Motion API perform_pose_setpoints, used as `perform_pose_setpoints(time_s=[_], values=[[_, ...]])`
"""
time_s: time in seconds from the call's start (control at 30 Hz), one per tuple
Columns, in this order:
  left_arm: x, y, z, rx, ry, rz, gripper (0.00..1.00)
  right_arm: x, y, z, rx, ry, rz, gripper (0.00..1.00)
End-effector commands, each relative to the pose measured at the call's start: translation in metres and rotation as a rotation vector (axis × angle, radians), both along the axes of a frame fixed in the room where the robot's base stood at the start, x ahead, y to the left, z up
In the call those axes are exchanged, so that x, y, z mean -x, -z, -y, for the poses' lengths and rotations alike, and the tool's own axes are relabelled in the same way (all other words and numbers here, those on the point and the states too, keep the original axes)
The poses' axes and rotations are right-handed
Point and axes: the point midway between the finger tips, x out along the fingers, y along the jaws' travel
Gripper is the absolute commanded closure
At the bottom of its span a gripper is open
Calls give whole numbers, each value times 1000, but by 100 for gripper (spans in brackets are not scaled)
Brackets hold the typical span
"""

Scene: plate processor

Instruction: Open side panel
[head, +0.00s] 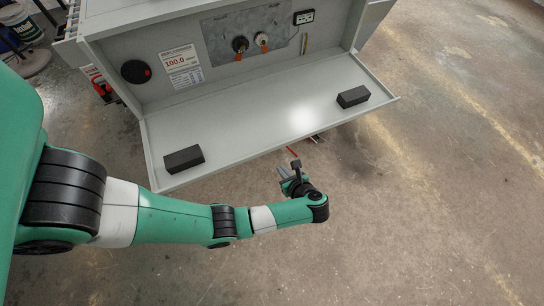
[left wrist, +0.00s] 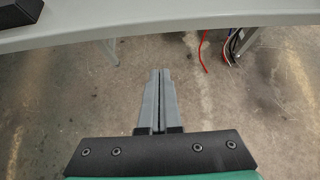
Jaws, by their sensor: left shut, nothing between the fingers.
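The side panel (head: 250,118) of the grey machine is folded down and open in the head view, hinged along its lower edge and sloping out toward me. Two black blocks, one on the left (head: 184,159) and one on the right (head: 352,97), sit on its inner face. My left gripper (head: 283,172) is just in front of the panel's outer edge, apart from it. In the left wrist view my left gripper's fingers (left wrist: 160,75) are together with nothing between them, and the panel's edge (left wrist: 200,27) crosses above them. My right gripper is not in view.
The opened machine interior shows a back wall with a label (head: 181,62), a round black fitting (head: 136,72) and two valves with red parts (head: 240,46). Loose red and dark wires (left wrist: 235,42) hang beneath the panel. A bucket (head: 20,24) stands far left. The concrete floor at right is clear.

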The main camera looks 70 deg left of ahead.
Motion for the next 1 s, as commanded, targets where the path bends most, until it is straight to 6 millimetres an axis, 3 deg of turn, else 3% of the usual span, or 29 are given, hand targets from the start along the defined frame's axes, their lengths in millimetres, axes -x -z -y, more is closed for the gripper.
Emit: perform_pose_setpoints(time_s=[0.17,0.5,0.7,1.0], values=[[4,18,-18,-1,-3,-6,100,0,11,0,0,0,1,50],[10,66,-75,-1,-4,-6,100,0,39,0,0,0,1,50],[9,31,-76,-3,0,0,100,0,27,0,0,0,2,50],[10,21,-75,-3,0,-4,100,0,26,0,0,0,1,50]])
